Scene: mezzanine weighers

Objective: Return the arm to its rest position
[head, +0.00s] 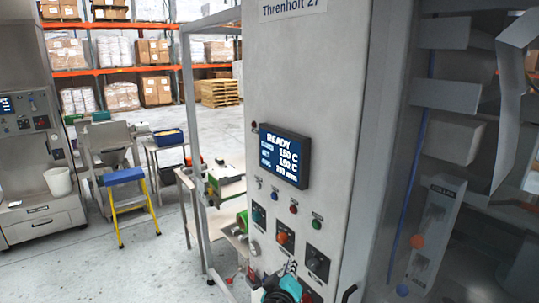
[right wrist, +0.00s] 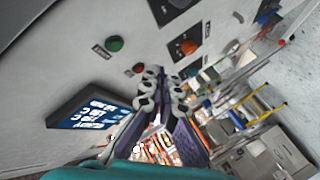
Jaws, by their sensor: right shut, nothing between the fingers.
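My right gripper (head: 288,269) shows at the bottom of the head view, in front of the lower part of the grey machine cabinet (head: 335,80). Its teal housing is partly cut off by the frame edge. In the right wrist view the gripper's dark fingers (right wrist: 163,82) are shut with nothing between them. They appear apart from the panel, though the exact gap is hard to tell. My left gripper is not in view.
The cabinet carries a display (head: 284,155) reading READY, a green button (head: 317,223), an orange-red knob (head: 282,238) and a black knob (head: 316,262). A metal frame and bench stand left of it. A yellow-legged step stool (head: 125,177) stands farther left on open floor.

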